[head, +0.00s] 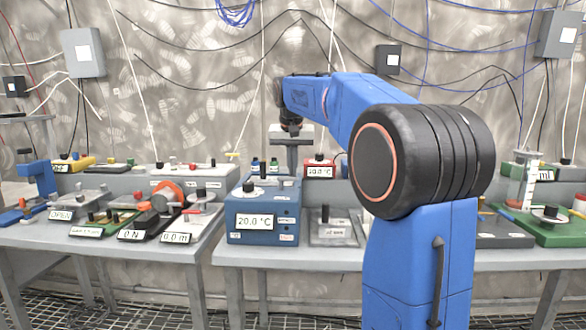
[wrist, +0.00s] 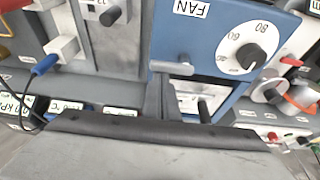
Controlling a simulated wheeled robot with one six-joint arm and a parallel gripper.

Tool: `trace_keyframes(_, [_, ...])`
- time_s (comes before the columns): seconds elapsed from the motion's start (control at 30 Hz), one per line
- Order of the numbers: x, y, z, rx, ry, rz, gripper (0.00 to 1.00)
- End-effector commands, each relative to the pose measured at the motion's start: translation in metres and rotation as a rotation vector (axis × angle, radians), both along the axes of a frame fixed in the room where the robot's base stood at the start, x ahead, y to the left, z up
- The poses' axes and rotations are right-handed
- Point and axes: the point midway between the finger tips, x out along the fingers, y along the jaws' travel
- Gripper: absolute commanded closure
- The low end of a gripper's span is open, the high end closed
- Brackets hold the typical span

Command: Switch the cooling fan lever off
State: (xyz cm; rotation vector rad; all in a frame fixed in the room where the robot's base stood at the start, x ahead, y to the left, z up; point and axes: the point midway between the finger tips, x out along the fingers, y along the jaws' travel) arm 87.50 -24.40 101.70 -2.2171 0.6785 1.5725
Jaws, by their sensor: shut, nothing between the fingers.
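The blue cooling unit (head: 262,222) stands on the bench, with a 20.0 °C display on its front. In the wrist view its blue top (wrist: 210,45) carries a FAN label (wrist: 192,8) and a white numbered dial (wrist: 248,50) with a black knob. My gripper (head: 292,168) points down behind the unit's top in the head view.
A clear box with a black handle (head: 326,214) stands right of the unit. A red 20.0 °C display box (head: 319,168) is behind. Several instruments crowd the left bench, including a black one reading 0 N (head: 135,232). A green-based instrument (head: 548,224) stands far right.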

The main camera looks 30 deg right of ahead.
Motion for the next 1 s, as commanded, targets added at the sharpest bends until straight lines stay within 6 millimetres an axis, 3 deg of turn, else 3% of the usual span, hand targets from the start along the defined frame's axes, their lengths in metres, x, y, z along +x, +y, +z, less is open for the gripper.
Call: trace_keyframes(1.0, [-0.0055, 0.0026, -0.0003, 0.0, 0.001, -0.141, 1.0])
